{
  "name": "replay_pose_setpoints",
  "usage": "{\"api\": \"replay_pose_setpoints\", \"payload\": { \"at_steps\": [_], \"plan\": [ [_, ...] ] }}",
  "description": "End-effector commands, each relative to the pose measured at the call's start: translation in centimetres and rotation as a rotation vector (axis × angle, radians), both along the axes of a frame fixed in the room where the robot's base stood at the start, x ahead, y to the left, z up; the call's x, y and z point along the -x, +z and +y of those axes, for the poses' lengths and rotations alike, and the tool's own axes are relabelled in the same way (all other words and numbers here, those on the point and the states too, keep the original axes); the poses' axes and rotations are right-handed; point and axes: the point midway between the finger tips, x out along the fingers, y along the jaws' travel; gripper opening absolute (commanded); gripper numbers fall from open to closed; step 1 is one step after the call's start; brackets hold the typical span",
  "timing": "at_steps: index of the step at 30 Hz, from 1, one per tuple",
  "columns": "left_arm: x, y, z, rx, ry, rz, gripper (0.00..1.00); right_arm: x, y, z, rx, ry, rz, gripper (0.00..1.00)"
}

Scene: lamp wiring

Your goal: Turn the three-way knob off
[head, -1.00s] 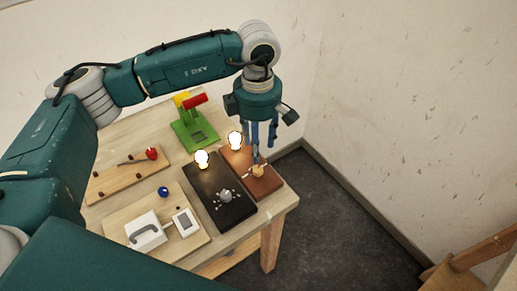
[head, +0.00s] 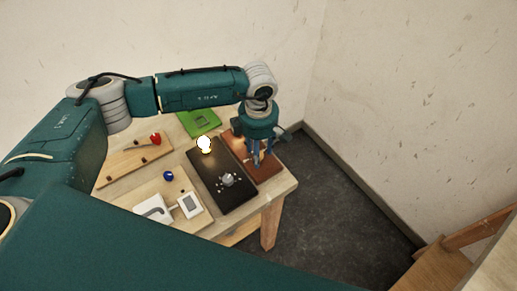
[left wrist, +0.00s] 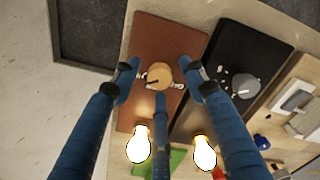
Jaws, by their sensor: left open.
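A brown board (head: 272,166) carries a round tan knob (left wrist: 160,74) with a dark pointer line and small white marks beside it. A lit bulb (left wrist: 138,146) stands at the board's far end; my arm hides it in the head view. My left gripper (head: 258,161) is open above this knob. In the left wrist view its blue fingers (left wrist: 162,78) are spread around the knob, with gaps to it; contact cannot be told. A black board (head: 226,199) beside it has a grey knob (head: 228,180) and a lit bulb (head: 204,145). My right gripper is not in view.
The table's right edge is close to the brown board.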

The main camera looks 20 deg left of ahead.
Motion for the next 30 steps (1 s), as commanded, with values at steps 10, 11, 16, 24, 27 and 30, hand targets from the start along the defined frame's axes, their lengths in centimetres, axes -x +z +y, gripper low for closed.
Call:
{"api": "replay_pose_setpoints", "payload": {
  "at_steps": [10, 11, 16, 24, 27, 30],
  "plan": [
    [0.0, 0.0, 0.0, 0.000, 0.000, 0.000, 0.00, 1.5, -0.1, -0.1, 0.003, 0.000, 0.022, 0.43],
    [0.0, 0.0, 0.0, 0.000, 0.000, 0.000, 0.00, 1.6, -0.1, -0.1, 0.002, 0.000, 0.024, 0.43],
    [0.0, 0.0, 0.0, 0.000, 0.007, 0.000, 0.00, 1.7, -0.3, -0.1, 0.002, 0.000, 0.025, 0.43],
    [0.0, -0.2, 0.0, 0.000, 0.093, -0.001, 0.00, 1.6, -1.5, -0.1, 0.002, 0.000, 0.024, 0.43],
    [-0.1, -0.3, 0.0, 0.001, 0.161, -0.002, 0.00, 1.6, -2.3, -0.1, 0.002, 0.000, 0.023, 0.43],
    [-0.1, -0.3, 0.0, 0.001, 0.244, -0.002, 0.00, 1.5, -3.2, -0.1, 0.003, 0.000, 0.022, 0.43]
  ]
}}
